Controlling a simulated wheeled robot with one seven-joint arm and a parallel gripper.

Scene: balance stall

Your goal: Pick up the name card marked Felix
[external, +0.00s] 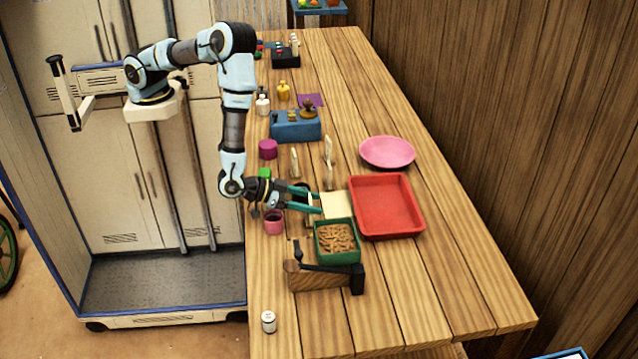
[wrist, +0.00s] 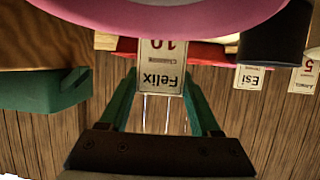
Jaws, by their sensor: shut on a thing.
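The name card marked Felix (wrist: 162,78) is white with dark lettering and appears upside down in the wrist view. It sits between the two green fingers of my gripper (wrist: 160,92), which are shut on it. In the external view my gripper (external: 318,202) is low over the table, pointing right, beside the green container; the held card is hard to make out there. Another card marked Esi (wrist: 250,77) stands to the right in the wrist view, with a further card (wrist: 303,76) beyond it, its name too small to read surely.
A green container (external: 337,260) of brown pieces, a red tray (external: 412,222) and a cream square (external: 338,206) lie close to my gripper. A pink cup (external: 273,224) stands below my wrist. A pink plate (external: 387,152) is farther back. The table's right side is clear.

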